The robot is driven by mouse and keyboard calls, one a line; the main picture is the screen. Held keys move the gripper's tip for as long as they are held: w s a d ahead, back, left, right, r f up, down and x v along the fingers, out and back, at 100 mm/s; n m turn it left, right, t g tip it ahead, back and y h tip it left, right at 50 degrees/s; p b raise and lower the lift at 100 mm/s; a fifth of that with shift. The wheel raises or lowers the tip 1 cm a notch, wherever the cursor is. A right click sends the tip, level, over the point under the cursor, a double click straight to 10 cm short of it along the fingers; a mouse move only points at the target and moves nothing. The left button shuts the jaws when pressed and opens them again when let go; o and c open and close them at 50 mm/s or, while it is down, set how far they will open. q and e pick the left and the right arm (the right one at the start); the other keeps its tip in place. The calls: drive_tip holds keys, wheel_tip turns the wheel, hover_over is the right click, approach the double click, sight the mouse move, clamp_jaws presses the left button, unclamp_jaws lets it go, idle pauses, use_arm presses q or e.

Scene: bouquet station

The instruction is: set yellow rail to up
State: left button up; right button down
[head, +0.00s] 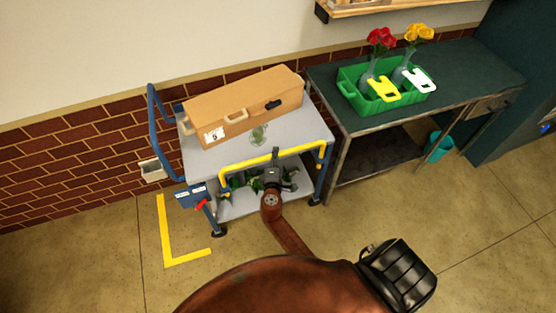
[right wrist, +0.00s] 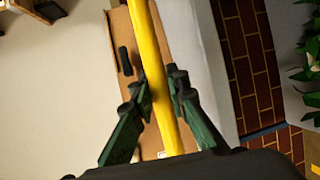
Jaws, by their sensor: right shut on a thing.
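The yellow rail (head: 250,161) runs along the front edge of the cart's grey top (head: 205,160), with a bent-down end at each side. Its bar looks about level with the top's front edge; the exact height is hard to tell. My right gripper (head: 274,162) is at the middle of the bar, reaching in from the front. In the right wrist view, the rail (right wrist: 147,40) passes between the two dark green fingers (right wrist: 158,92), which are shut on it. My left gripper is not in view.
A cardboard box (head: 245,103) and a small glass vase (head: 259,134) stand on the cart. The lower shelf holds green leaves, partly hidden. A red lever (head: 202,205) is at the cart's left front. A green crate (head: 350,92) with flowers stands on the right table.

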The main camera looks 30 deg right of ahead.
wheel_tip(320, 180, up, 5)
drive_tip(key=shift+p, duration=1.15)
drive_tip(key=shift+w, duration=0.1)
drive_tip(key=c, duration=2)
unclamp_jaws()
drive_tip(key=shift+r, duration=0.1)
drive_tip(key=shift+o, duration=0.8)
drive_tip(key=shift+f, duration=0.2)
drive_tip(key=shift+s+a, duration=0.1)
drive_tip(key=shift+s, duration=0.2)
drive_tip(key=v, duration=0.7)
